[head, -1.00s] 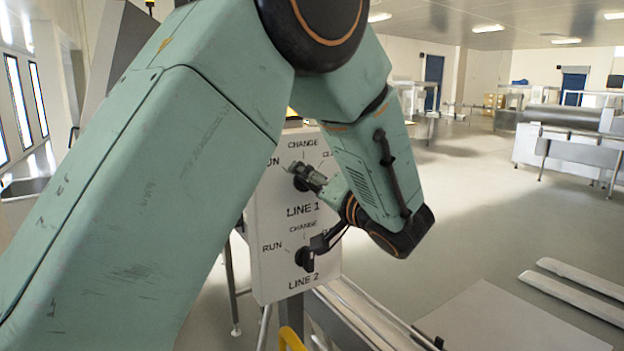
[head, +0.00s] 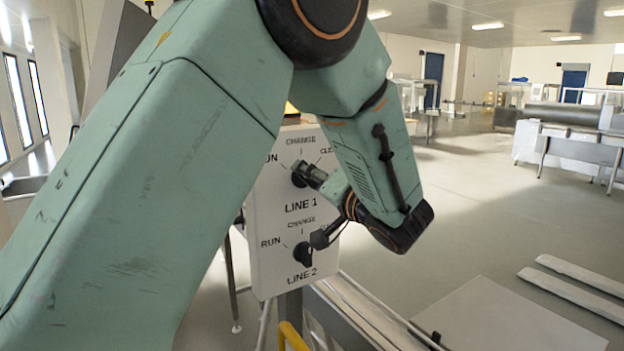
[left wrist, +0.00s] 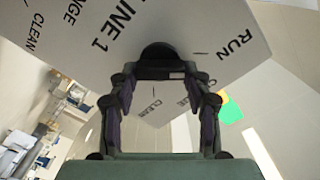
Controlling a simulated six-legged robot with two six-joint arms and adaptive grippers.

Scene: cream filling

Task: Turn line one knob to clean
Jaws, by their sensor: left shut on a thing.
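The line 1 knob (head: 299,174) is a dark round knob on the upper part of a white panel (head: 270,225), under the printed words RUN, CHANGE and CLEAN. My left gripper (head: 308,175) reaches it from the right and is shut on it. In the left wrist view the black knob (left wrist: 160,52) sits at the tips of my left gripper (left wrist: 161,72), beside the LINE 1 label. The fingers hide part of the knob, so I cannot tell which word it points to. My right gripper is not in view.
The line 2 knob (head: 303,255) sits lower on the same panel, close under my left wrist. A metal rail frame (head: 345,315) and a yellow bar (head: 290,335) stand below. My left arm covers much of the left side.

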